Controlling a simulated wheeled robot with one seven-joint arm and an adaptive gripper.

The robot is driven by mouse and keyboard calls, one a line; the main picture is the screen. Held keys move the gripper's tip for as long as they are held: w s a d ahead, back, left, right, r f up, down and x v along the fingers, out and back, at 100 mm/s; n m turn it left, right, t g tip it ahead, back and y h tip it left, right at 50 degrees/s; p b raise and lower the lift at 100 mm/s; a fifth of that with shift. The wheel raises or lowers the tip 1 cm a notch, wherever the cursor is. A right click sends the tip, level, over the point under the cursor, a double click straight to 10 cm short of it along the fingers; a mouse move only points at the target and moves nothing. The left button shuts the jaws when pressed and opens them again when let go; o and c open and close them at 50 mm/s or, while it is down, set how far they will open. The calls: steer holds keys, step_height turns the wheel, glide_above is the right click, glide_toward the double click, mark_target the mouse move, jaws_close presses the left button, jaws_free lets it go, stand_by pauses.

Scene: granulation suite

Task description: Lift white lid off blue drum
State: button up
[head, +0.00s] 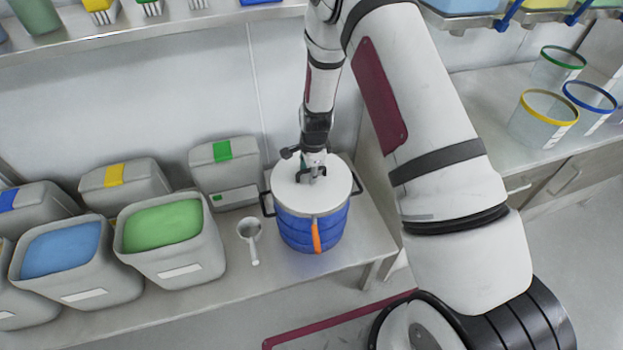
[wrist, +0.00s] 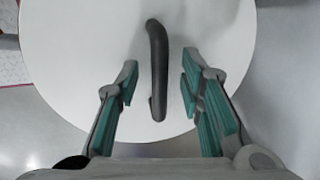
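The blue drum (head: 300,232) stands upright on the bench with its round white lid (head: 335,190) seated on top. It has black side handles and an orange strip on its front. The lid also fills most of the wrist view (wrist: 90,45), with a dark bar handle (wrist: 157,70) across its middle. My gripper (head: 312,177) is over the lid's centre, pointing down. In the wrist view my gripper (wrist: 157,85) is open, with one teal-padded finger on each side of the handle. A gap shows between the handle and both fingers.
A metal scoop (head: 250,235) lies left of the drum. Grey bins of green powder (head: 163,222) and blue powder (head: 62,255) stand further left, with lidded bins behind. A shelf (head: 150,48) runs above. Clear tubs (head: 543,118) stand on the right counter.

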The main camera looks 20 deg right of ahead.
steer(key=shift+f, duration=0.1)
steer(key=shift+c, duration=0.6)
jaws_close()
steer(key=shift+r, duration=0.6)
steer(key=shift+s+d+r, duration=0.15)
steer(key=shift+s+r, duration=0.15)
steer(key=shift+r, duration=0.35)
steer(key=shift+s+d+r, duration=0.1)
steer(key=shift+s+r, duration=0.15)
steer(key=shift+r, duration=0.35)
steer(key=s+d, duration=0.2)
steer(key=s, duration=0.5)
steer(key=s+d+r, duration=0.1)
steer(key=s+d, duration=0.1)
steer(key=s, duration=0.5)
steer(key=shift+d+r, duration=0.25)
